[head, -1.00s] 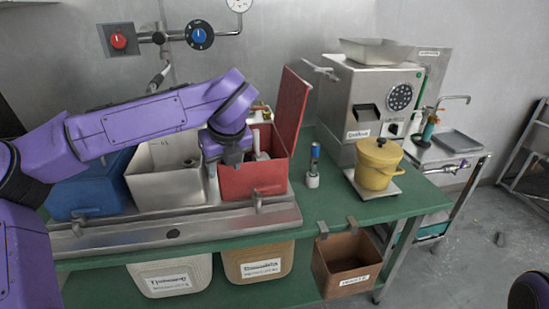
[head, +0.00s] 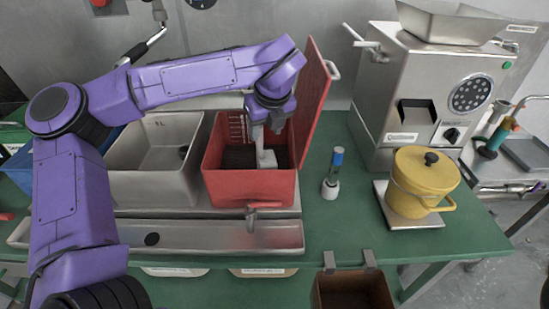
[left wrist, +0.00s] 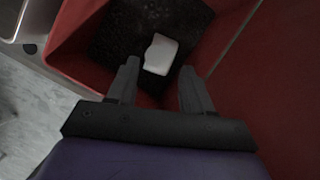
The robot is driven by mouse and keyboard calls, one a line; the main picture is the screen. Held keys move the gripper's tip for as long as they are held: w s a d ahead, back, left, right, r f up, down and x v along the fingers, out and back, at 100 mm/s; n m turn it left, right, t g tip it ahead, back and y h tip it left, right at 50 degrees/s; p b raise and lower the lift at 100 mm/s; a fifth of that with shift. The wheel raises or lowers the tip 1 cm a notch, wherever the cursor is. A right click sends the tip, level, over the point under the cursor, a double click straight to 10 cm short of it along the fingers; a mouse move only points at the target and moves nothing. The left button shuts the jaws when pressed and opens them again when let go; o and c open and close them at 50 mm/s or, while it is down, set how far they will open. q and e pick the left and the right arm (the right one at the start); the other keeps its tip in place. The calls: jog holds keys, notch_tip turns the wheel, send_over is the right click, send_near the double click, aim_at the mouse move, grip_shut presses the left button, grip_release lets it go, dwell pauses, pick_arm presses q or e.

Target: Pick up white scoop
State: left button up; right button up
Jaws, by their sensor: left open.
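The white scoop (head: 265,157) stands in the red bin (head: 250,187), its lower part on the dark contents (head: 240,156). In the left wrist view the scoop (left wrist: 160,54) shows as a small pale block on the dark contents, ahead of the fingers and between their lines. My left gripper (head: 267,127) points down at the bin, over the scoop. In the left wrist view its two fingers (left wrist: 158,82) are apart with nothing between them. Whether a finger touches the scoop is unclear. My right gripper is not in view.
The red lid (head: 314,105) stands upright at the bin's right side. A grey bin (head: 155,185) stands to the left. A small blue-topped device (head: 334,172), a yellow pot (head: 423,180) on a scale and a grinder (head: 440,85) stand to the right.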

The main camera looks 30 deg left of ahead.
aim_at(259, 142)
pick_arm(q)
jog(key=x, duration=0.2)
jog(key=p+x, duration=0.1)
jog(key=x, duration=0.3)
jog(key=shift+a+f+p, duration=0.1)
jog(key=shift+a+p, duration=0.25)
jog(key=shift+a, duration=0.1)
jog(key=shift+a+f, duration=0.15)
jog(key=shift+f, duration=0.1)
jog(key=shift+s, duration=0.15)
grip_shut()
